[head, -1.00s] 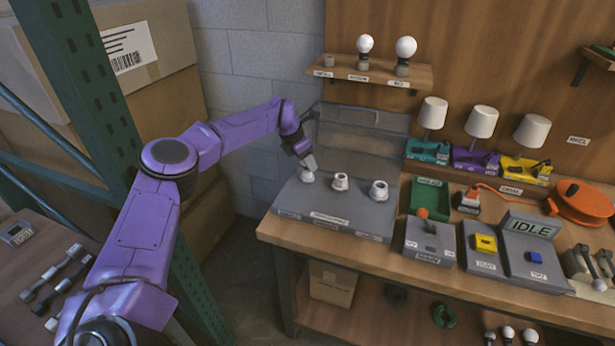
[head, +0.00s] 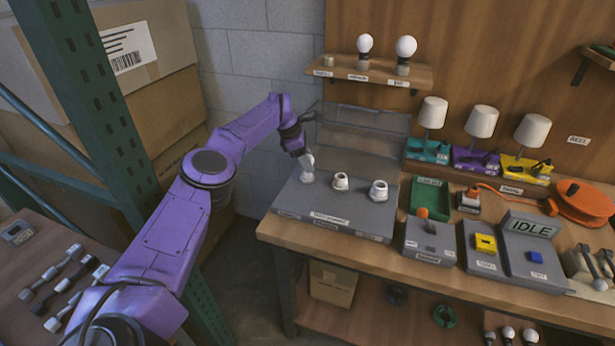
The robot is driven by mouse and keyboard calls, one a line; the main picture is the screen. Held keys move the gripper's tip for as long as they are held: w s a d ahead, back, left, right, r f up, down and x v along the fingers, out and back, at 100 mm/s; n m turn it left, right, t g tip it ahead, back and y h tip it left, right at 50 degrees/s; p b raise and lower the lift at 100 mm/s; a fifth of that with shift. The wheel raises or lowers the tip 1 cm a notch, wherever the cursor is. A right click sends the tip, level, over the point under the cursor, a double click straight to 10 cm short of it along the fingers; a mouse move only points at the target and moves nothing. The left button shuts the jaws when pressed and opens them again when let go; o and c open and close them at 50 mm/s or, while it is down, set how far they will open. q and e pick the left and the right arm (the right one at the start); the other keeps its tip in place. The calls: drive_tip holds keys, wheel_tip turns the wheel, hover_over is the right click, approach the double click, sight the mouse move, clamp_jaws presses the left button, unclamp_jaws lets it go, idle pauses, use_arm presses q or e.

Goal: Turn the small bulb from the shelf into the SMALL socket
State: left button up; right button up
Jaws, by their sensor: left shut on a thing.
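My left gripper (head: 307,167) points down over the leftmost socket (head: 307,178) of the grey socket block (head: 332,218). It is shut on the small bulb, which the fingers mostly hide; I cannot tell how deep the bulb sits in the socket. On the wall shelf (head: 373,73), the left holder (head: 328,61) is empty. A medium bulb (head: 365,45) and a big bulb (head: 406,48) stand in the other holders. My right gripper is not in view.
A clear raised lid (head: 365,130) stands behind the socket block. To the right are a green tray (head: 430,197), a switch box (head: 430,238), button boxes, an IDLE display (head: 531,229) and several lamps. A green metal rack (head: 75,90) stands at the left.

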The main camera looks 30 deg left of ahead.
use_arm(q)
drive_tip(key=o, duration=0.7)
drive_tip(key=shift+s+f, duration=0.15)
drive_tip(key=shift+f, duration=0.15)
drive_tip(key=shift+o, duration=0.3)
drive_tip(key=shift+r, duration=0.1)
drive_tip(key=n+y+b, duration=0.1)
drive_tip(key=n+b, duration=0.2)
drive_tip(key=b, duration=0.1)
drive_tip(key=n+t+y+b, duration=0.1)
drive_tip(key=n+b, duration=0.2)
drive_tip(key=b, duration=0.2)
drive_tip(key=shift+t, duration=0.3)
drive_tip(key=shift+r+n+b, duration=0.1)
drive_tip(key=shift+n+b, duration=0.3)
drive_tip(key=shift+n, duration=0.1)
